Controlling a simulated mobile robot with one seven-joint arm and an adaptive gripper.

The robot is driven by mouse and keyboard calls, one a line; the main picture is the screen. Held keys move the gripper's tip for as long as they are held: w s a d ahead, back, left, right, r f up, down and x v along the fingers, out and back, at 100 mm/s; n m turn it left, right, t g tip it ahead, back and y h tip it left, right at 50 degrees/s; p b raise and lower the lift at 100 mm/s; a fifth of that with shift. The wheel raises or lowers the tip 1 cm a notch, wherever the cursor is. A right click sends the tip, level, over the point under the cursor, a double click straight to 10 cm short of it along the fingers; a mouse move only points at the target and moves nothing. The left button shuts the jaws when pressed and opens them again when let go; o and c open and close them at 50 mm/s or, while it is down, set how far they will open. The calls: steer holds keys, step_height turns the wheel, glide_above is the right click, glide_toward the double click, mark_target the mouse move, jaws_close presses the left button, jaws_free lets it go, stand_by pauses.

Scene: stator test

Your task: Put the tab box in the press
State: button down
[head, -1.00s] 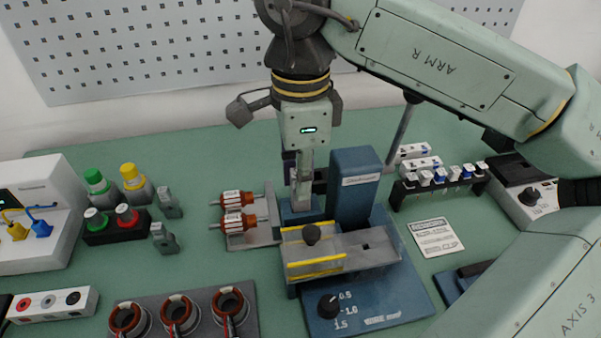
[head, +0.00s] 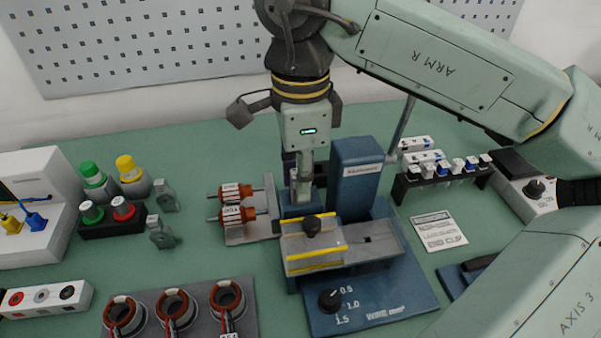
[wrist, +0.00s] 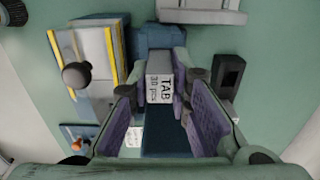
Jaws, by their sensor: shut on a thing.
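My gripper (head: 302,192) points down just left of the blue column of the press (head: 357,185), at the back of its sliding plate. In the wrist view my gripper (wrist: 168,82) has its purple-padded fingers shut on the tab box (wrist: 160,90), a small grey box with a white label reading "TAB 30 pcs". The box lies between the fingers, close to the blue body of the press (wrist: 158,38). In the head view the box is hard to make out among the fingers. I cannot tell whether it touches the press.
The plate with yellow rails and a black knob (head: 312,226) is in front of my gripper. A grey holder with two orange-brown rotors (head: 236,213) stands close on the left. A black rack (head: 440,180) and a white card (head: 440,230) are on the right.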

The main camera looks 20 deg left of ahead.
steer(key=shift+f, duration=0.15)
steer(key=shift+f+b, duration=0.65)
steer(key=shift+b, duration=0.05)
steer(key=c, duration=1.4)
jaws_free()
step_height(320, 180, up, 12)
steer(key=shift+r, duration=0.1)
